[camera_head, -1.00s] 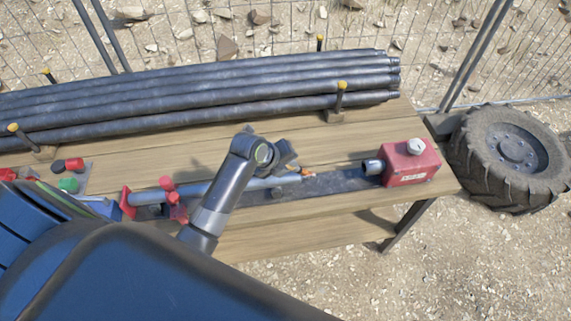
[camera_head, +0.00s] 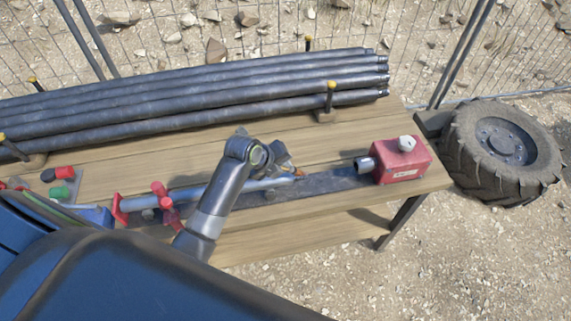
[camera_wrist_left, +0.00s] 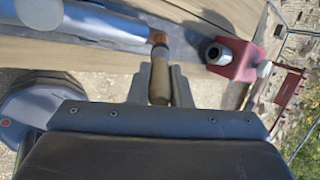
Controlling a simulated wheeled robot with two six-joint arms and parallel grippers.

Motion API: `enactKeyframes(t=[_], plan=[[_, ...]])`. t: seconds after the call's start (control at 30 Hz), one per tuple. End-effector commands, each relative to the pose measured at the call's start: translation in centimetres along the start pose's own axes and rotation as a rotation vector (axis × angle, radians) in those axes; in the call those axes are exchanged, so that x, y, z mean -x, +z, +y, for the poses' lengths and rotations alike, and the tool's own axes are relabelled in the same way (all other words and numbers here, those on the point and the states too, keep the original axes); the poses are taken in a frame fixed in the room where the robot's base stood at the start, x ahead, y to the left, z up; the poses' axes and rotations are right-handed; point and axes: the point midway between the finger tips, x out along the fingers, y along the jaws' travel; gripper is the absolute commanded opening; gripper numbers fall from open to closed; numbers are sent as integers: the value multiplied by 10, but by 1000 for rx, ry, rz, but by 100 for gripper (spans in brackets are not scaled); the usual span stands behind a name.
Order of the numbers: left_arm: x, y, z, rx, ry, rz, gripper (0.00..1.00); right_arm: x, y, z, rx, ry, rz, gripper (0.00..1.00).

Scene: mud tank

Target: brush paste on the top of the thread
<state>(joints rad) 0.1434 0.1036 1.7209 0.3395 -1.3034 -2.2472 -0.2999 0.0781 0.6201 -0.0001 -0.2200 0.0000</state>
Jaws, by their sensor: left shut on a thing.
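My left gripper (camera_head: 287,165) is shut on a brush; its wooden handle (camera_wrist_left: 159,82) stands between the fingers in the left wrist view. The orange-brown brush tip (camera_wrist_left: 158,39) is close beside the end of the grey pipe (camera_wrist_left: 100,24). I cannot tell whether it touches. In the head view the pipe (camera_head: 232,187) lies level along the bench, and its far end is partly behind my gripper. The thread and any paste on it are too small to make out. My right gripper is not in view.
A red box (camera_head: 402,162) with a grey socket stands right of the pipe end. A red clamp (camera_head: 164,204) holds the pipe at left. Several dark pipes (camera_head: 200,98) lie along the bench (camera_head: 180,160) back. A tyre (camera_head: 503,150) is beyond the bench's right end.

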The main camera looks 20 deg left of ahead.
Motion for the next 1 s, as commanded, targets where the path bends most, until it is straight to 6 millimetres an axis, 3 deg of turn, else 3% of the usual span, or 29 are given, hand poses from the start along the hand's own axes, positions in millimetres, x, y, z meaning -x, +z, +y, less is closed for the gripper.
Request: enactKeyframes(t=[0.37,1.0], plan=[[9,5,13,0,1,0,0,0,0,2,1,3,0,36],[-6,-4,-11,0,-1,1,0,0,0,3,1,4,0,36]])
